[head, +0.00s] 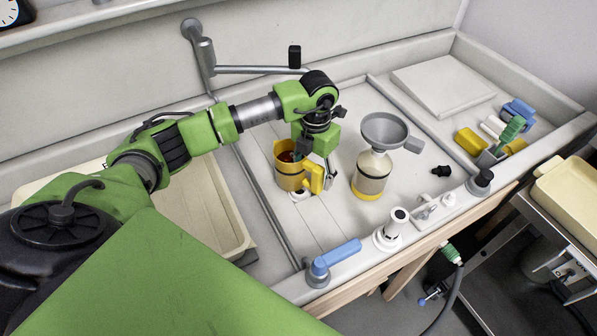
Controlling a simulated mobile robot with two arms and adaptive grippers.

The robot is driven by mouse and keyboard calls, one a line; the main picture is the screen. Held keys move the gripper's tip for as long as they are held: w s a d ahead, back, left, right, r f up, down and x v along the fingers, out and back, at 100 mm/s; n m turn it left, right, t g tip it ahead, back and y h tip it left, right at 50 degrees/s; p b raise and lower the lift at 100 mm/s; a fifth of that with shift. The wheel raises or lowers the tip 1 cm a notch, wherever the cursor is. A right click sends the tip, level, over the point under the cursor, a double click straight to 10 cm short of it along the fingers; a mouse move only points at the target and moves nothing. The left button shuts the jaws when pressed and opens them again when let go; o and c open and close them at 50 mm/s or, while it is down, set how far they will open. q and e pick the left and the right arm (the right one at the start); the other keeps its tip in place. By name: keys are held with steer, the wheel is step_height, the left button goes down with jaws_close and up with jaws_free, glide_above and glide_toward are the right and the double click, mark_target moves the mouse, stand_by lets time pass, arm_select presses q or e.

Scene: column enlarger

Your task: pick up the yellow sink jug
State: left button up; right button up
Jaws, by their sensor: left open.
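The yellow jug (289,177) stands upright in the sink, near the middle of the head view. Its handle (314,178) points right, and dark contents show at its top. My left gripper (313,168) reaches down over the jug's right side, close to the handle. The gripper is open. I cannot tell whether its fingers touch the jug or straddle the handle, since the wrist and the gripper itself cover part of it. My right gripper does not show.
A bottle with a yellow base (371,177) and a grey funnel (385,131) on top stands right of the jug. A cream tray (208,205) lies left. A swing spout (262,70) passes behind my arm. A blue-handled valve (336,256) sits on the front rim.

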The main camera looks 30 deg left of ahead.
mark_target(315, 165)
arm_select(q)
steer(key=shift+c, duration=1)
jaws_close()
steer(key=shift+r, duration=0.1)
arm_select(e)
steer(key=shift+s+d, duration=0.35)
arm_select(q)
steer(key=shift+w+r+b, duration=0.1)
steer(key=shift+r+b, duration=0.2)
steer(key=shift+r, duration=0.1)
step_height(315, 165, up, 3)
steer(key=shift+d+f+b, duration=0.15)
steer(key=shift+f+b, duration=0.05)
steer(key=shift+b, duration=0.55)
steer(key=s+d+r+b, duration=0.3)
steer(key=s+d+r, duration=0.5)
steer(key=d, duration=0.3)
steer(key=shift+s+r, duration=0.2)
steer(key=shift+r, duration=0.65)
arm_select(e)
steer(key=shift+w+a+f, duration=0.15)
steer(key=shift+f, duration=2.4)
